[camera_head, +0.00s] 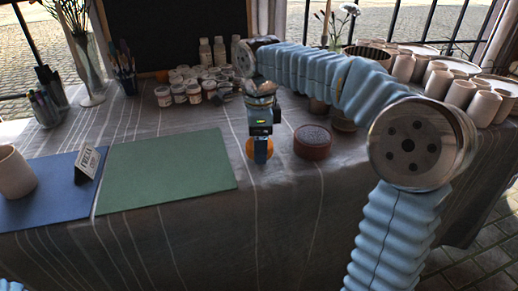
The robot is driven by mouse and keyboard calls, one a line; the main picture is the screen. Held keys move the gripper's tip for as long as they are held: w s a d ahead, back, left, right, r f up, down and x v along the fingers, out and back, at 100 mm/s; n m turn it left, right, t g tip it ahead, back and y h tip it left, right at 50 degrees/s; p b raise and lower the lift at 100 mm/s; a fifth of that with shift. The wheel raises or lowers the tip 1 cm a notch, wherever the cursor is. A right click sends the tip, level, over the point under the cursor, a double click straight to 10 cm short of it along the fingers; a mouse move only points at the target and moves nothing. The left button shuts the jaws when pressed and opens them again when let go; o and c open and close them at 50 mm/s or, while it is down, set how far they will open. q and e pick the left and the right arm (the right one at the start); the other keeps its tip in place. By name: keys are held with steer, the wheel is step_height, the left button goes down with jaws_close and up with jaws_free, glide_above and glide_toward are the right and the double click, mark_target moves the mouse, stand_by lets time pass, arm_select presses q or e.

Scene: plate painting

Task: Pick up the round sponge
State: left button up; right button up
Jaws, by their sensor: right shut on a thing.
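The round sponge (250,148) is orange and sits low between the fingers of my right gripper (261,150). The gripper points straight down and is shut on the sponge, and its finger hides the sponge's middle. The sponge is at or just above the grey tablecloth, right of the green mat; I cannot tell whether it touches the cloth. My left gripper is not in view; only a bit of blue sleeve shows at the bottom left corner.
A round reddish-brown dish (313,142) stands close right of the gripper. Paint jars (194,92) stand behind. A green mat (168,172) and a blue mat (50,200) with a white cup (15,174) and small sign (86,163) lie left. Cups (460,94) crowd the right.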

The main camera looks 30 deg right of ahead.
steer(key=s+a+r, duration=0.2)
steer(key=s+r, duration=0.1)
steer(key=r, duration=0.3)
steer(key=shift+s+r, duration=0.2)
steer(key=shift+s, duration=0.2)
steer(key=s+a+r, duration=0.1)
steer(key=s, duration=0.1)
steer(key=s+a+r, duration=0.2)
steer(key=s, duration=0.1)
steer(key=s+a+r, duration=0.1)
steer(key=s, duration=0.2)
steer(key=shift+s+a+r, duration=0.25)
steer(key=shift+a+r, duration=0.05)
steer(key=shift+a, duration=0.1)
